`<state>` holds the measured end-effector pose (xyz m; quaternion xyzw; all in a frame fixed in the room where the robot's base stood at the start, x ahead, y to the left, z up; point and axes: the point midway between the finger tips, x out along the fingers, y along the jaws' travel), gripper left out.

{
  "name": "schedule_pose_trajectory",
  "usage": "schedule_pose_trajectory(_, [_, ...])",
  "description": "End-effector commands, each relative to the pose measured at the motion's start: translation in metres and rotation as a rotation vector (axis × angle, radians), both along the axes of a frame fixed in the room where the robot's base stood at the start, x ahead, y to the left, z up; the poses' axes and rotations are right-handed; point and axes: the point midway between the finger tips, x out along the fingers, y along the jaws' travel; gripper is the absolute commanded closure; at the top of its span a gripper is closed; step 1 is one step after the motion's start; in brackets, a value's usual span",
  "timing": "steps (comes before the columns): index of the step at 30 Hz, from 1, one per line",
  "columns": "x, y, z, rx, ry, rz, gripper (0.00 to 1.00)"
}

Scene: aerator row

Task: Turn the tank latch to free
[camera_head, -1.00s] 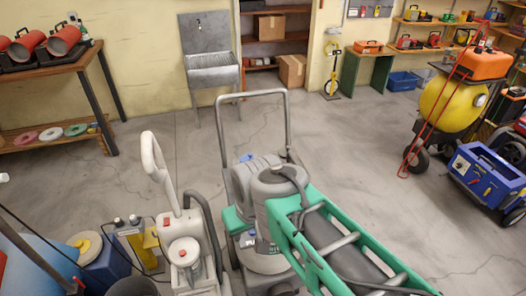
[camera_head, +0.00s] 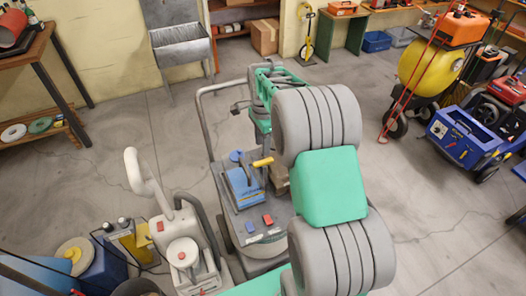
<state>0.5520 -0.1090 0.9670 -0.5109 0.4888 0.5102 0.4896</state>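A grey wheeled machine (camera_head: 262,238) with a tall looped handle stands in the middle of the camera view. A blue block (camera_head: 245,188) with a yellow lever (camera_head: 263,162) sits on its top; the lever looks like the tank latch and slants slightly up to the right. My grey and green arm stretches over the right part of the machine. The arm's far end, with my gripper (camera_head: 240,107), is near the handle's top bar, above the lever in the picture and apart from it. The fingers are too small and dark to read.
A pale upright cleaner (camera_head: 184,255) stands close on the left, with blue containers beside it. A yellow tank cart (camera_head: 425,75) and a blue wheeled box (camera_head: 462,140) stand at right. A metal sink (camera_head: 182,45) is at the back wall. Floor between is clear.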

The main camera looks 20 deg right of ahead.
Motion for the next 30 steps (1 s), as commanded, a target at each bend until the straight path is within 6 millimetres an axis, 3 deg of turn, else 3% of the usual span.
schedule_pose_trajectory(15, [0.004, -0.004, -0.076, 0.001, 0.005, -0.048, 0.62])
schedule_pose_trajectory(24, [0.004, -0.004, -0.082, 0.001, 0.003, -0.047, 0.62])
schedule_pose_trajectory(30, [0.004, -0.004, -0.082, 0.001, 0.003, -0.046, 0.78])
